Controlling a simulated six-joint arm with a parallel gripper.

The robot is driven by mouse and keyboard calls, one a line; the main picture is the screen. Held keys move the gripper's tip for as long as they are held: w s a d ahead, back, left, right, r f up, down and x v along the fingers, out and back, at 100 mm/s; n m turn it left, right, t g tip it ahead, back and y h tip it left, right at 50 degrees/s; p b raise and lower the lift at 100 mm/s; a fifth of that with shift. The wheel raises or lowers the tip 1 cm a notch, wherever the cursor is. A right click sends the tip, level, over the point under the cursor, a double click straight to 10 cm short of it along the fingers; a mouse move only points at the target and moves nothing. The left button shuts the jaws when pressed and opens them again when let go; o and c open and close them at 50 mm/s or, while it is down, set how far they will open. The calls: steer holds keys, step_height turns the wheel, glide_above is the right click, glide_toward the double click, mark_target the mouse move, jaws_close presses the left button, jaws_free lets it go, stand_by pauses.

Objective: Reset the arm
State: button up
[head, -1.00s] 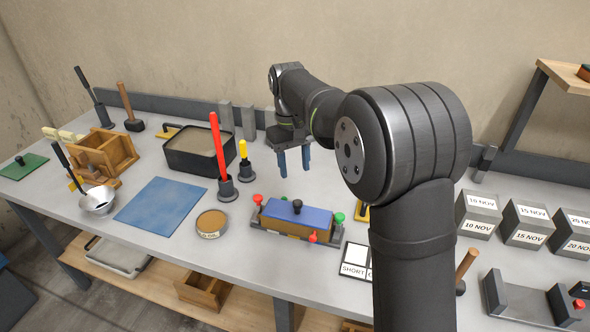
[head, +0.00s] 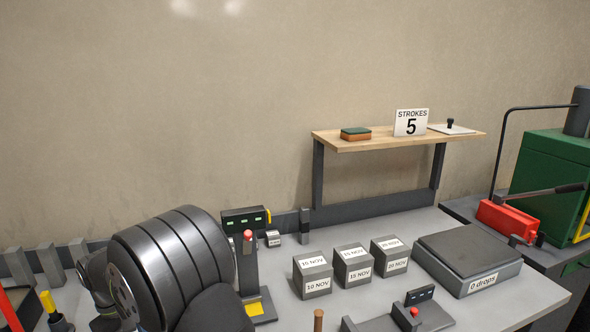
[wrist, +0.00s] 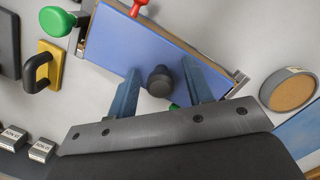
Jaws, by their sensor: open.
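My gripper (wrist: 165,95) shows in the wrist view with its two blue fingers apart and nothing between them in its grip. Below it is a blue-topped mould (wrist: 150,50) with a dark round knob (wrist: 160,82) that appears between the fingers. I cannot tell how far above the knob the fingertips are. In the head view only my arm's large dark joint shows at the lower left; the gripper itself is out of that view.
Labelled grey cubes (head: 352,265) stand on the bench, beside a flat scale-like block (head: 468,262). A wooden shelf (head: 375,143) holds a "STROKES 5" sign (head: 411,123). In the wrist view, a yellow plate with a black handle (wrist: 48,66) and a round tin (wrist: 289,90) flank the mould.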

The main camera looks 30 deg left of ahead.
steer(key=shift+a+r, duration=0.1)
steer(key=shift+r, duration=2)
steer(key=shift+f, duration=0.1)
